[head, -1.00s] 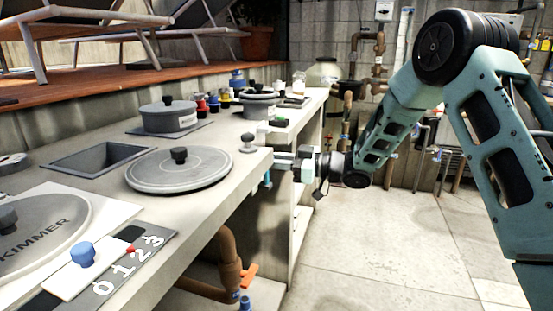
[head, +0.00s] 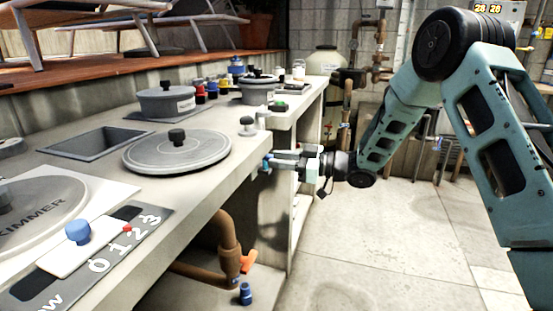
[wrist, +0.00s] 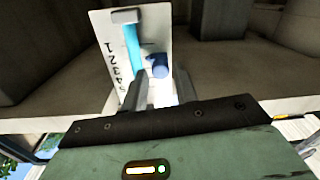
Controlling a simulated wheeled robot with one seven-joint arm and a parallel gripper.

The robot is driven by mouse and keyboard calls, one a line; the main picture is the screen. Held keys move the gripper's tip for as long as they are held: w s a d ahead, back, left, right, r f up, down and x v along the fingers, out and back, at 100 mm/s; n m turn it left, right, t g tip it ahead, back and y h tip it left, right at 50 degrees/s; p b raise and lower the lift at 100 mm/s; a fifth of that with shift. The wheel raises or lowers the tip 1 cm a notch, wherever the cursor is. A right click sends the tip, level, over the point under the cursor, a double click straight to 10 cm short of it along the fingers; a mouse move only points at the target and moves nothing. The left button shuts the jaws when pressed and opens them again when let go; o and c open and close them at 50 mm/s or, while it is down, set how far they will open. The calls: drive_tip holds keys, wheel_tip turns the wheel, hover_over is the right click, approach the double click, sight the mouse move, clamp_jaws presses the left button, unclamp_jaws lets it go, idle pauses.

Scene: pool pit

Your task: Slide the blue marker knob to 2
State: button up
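In the wrist view, a white scale plate (wrist: 101,28) carries a column of numbers from 1 at the top, a light blue strip (wrist: 132,45) and a blue knob (wrist: 158,66). My gripper (wrist: 161,80) is open, its two fingers apart with the knob in line with the gap between their tips. I cannot tell contact or the exact number beside the knob. In the head view, my gripper (head: 272,160) is at the counter's front edge. Another blue knob (head: 78,231) sits on a white slider with a red pointer, beside a dark 0-to-3 scale (head: 142,238).
The counter (head: 205,185) holds a round grey lid (head: 177,153), a grey pot (head: 166,100) and a small knob (head: 247,125). A brown pipe (head: 228,240) with an orange handle runs below. The floor (head: 360,250) to the right is clear.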

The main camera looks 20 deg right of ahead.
drive_tip(key=p+v, duration=0.2)
drive_tip(key=v, duration=1.4)
drive_tip(key=w+a+r+m+h, duration=0.15)
drive_tip(key=w+a+h, duration=0.35)
drive_tip(key=a, duration=0.5)
drive_tip(key=s+a+m+g+h, duration=0.1)
drive_tip(key=s+a+m+h, duration=0.2)
drive_tip(key=s+a+h, duration=0.3)
drive_tip(key=s+a+f+g+h, duration=0.1)
drive_tip(key=s+a+g+h, duration=0.2)
drive_tip(key=s, duration=1.2)
drive_tip(key=s+a+f+g, duration=0.1)
drive_tip(key=s+a+g, duration=0.3)
drive_tip(key=s, duration=1.1)
wheel_tip(320, 180, up, 24)
drive_tip(key=s+d+g+p, duration=0.1)
drive_tip(key=g+p, duration=0.1)
drive_tip(key=p, duration=2.1)
drive_tip(key=shift+f+m+p, duration=0.2)
drive_tip(key=shift+m+p, duration=0.15)
drive_tip(key=shift+m, duration=0.1)
